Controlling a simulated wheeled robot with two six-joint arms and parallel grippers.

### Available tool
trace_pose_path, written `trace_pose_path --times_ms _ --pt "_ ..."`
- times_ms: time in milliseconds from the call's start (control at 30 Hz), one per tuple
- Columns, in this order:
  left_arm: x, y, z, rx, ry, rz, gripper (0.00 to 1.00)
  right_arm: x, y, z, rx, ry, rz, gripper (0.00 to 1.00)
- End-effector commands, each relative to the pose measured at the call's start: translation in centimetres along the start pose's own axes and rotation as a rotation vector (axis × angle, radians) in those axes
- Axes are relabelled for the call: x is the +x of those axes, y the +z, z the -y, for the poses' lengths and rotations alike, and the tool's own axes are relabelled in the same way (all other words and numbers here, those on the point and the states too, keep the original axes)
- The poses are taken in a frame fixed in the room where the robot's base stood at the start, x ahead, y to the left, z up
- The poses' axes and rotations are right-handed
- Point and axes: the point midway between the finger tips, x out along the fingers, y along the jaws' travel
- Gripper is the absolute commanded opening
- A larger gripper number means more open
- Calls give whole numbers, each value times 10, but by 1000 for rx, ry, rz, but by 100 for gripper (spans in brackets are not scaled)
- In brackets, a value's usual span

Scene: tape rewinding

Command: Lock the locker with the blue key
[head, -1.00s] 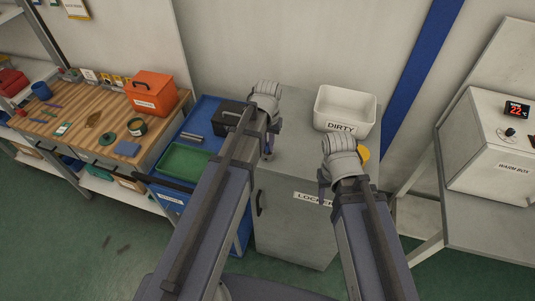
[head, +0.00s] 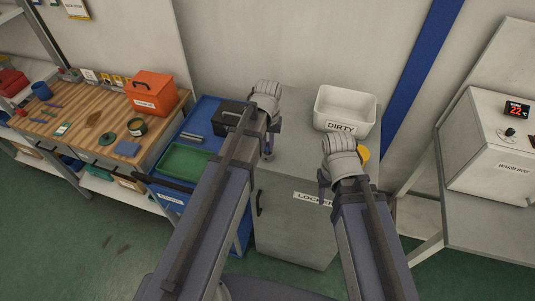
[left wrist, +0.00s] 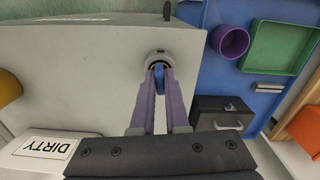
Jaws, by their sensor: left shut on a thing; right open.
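The grey locker (head: 295,230) stands in front of me, its door shut and its label partly hidden by my right arm. My left gripper (head: 268,156) points down at the locker's top. In the left wrist view its purple fingers (left wrist: 159,80) are shut on the blue key (left wrist: 159,78), of which only a small part shows between the tips. The key is at the round lock (left wrist: 160,56) on the locker's top; how deep it sits cannot be told. My right gripper (head: 325,195) is open and empty in front of the locker, its fingertips partly hidden.
A white DIRTY bin (head: 345,106) and a yellow round thing (head: 363,154) are on the locker's top. A blue cart (head: 200,118) with a green tray (head: 185,161) and a black box (head: 228,117) stands to the left. A purple cup (left wrist: 230,41) shows in the left wrist view.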

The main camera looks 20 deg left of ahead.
Motion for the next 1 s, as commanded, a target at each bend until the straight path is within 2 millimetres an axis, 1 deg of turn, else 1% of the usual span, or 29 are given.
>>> trace_pose_path --times_ms 100,167,500,800,1000 --pt "0 0 0 -112 0 0 0 0 0 0 0 0 0 50" --pt "0 0 0 -149 0 0 0 0 0 0 0 0 0 50" --pt "0 0 0 -187 0 0 0 0 0 0 0 0 0 50" --pt "0 0 0 -459 0 0 0 0 0 0 0 0 0 50" --pt "0 0 0 -490 0 0 0 0 0 0 0 0 0 50"
